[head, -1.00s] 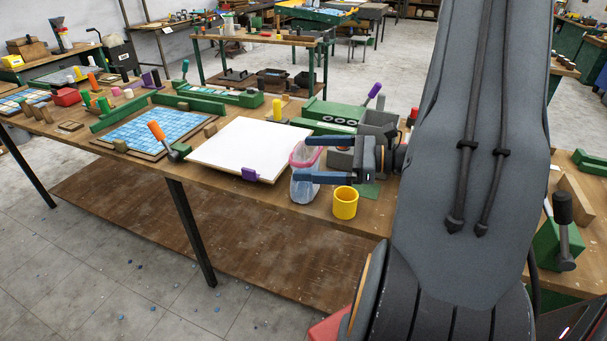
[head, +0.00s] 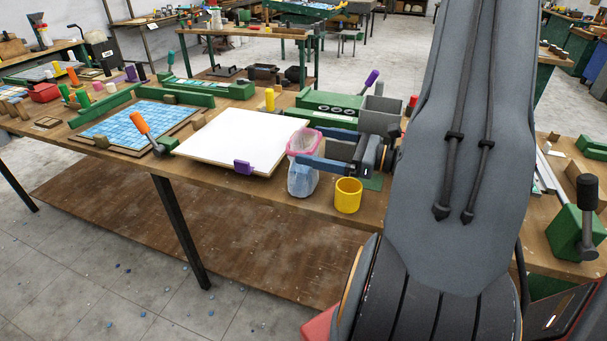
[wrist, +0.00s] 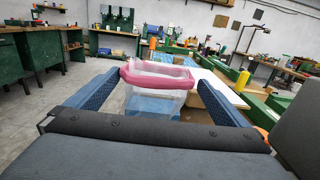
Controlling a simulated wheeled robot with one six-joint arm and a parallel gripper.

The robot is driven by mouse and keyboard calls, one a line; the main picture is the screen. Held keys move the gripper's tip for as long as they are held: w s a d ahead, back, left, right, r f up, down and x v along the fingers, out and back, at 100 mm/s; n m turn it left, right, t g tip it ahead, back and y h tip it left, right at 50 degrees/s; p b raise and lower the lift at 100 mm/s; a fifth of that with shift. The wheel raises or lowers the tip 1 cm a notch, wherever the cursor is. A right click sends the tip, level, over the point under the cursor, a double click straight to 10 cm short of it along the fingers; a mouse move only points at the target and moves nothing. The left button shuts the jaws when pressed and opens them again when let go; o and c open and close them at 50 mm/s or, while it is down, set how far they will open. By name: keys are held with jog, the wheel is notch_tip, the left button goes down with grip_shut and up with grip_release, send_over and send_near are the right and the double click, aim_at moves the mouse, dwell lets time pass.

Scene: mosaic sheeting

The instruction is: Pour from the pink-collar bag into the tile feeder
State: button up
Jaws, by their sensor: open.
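The pink-collar bag (head: 302,181) stands upright near the table's front edge, clear with blue content low down. Its pink collar (wrist: 158,77) lies across the space between my fingertips in the wrist view. My gripper (head: 309,147) is open, its two blue fingers reaching from the right at about collar height, one on each side of the bag. I cannot tell whether either finger touches it. A green machine (head: 330,103) with round holes and a grey open box (head: 381,112) beside it stand behind; I cannot tell for certain that this is the tile feeder.
A yellow cup (head: 348,196) stands just right of the bag. A white board (head: 240,139) with a purple clamp (head: 243,167) lies to the left. Farther left are a blue tile sheet (head: 135,124) and an orange-handled tool (head: 142,125). The table's front edge is close.

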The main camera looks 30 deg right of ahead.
aim_at(290, 141)
jog(key=p+x, duration=0.3)
jog(key=x, duration=0.3)
jog(key=shift+w+a+f, duration=0.1)
jog(key=shift+w+a, duration=0.05)
jog(key=shift+a, duration=0.25)
jog(key=shift+w+a+f, duration=0.1)
jog(key=shift+w+a, duration=0.15)
jog(key=shift+w, duration=0.1)
jog(key=c, duration=1.6)
jog(key=shift+o, duration=0.2)
jog(key=shift+r, duration=0.2)
